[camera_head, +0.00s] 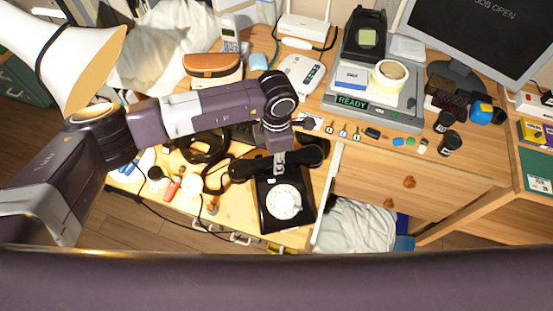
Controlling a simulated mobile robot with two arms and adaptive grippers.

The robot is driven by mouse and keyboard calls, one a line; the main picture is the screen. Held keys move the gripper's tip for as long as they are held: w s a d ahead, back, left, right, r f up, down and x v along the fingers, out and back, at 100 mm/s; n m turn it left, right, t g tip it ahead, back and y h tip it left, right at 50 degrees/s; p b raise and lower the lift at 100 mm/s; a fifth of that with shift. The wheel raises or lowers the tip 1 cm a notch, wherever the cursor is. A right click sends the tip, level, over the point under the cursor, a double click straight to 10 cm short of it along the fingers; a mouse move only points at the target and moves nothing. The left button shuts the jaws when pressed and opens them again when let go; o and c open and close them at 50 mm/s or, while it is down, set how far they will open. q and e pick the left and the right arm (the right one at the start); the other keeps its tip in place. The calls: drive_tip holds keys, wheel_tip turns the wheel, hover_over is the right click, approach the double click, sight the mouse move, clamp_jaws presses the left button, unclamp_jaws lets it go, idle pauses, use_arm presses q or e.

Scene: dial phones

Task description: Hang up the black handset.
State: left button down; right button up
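The black rotary phone (302,212) with a white dial (284,202) sits in the open drawer at the middle. The black handset (245,168) lies crosswise over the phone's far end, slightly tilted. My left gripper (279,162) comes down from above at the handset's middle and looks shut on it. Whether the handset touches the cradle cannot be told, as the handset and gripper hide it. A black cord (212,182) loops to the left of the phone. My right gripper is not in view.
The drawer (240,222) also holds a red-handled tool (173,189) and loose items. On the desk above are a brown case (212,66), a grey device marked READY (375,113), small keys and a monitor (485,35). A white lamp (75,55) stands at left.

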use_arm(q)
drive_tip(key=shift+f, duration=0.2)
drive_tip(key=c, duration=1.6)
unclamp_jaws()
wheel_tip(320, 180, up, 12)
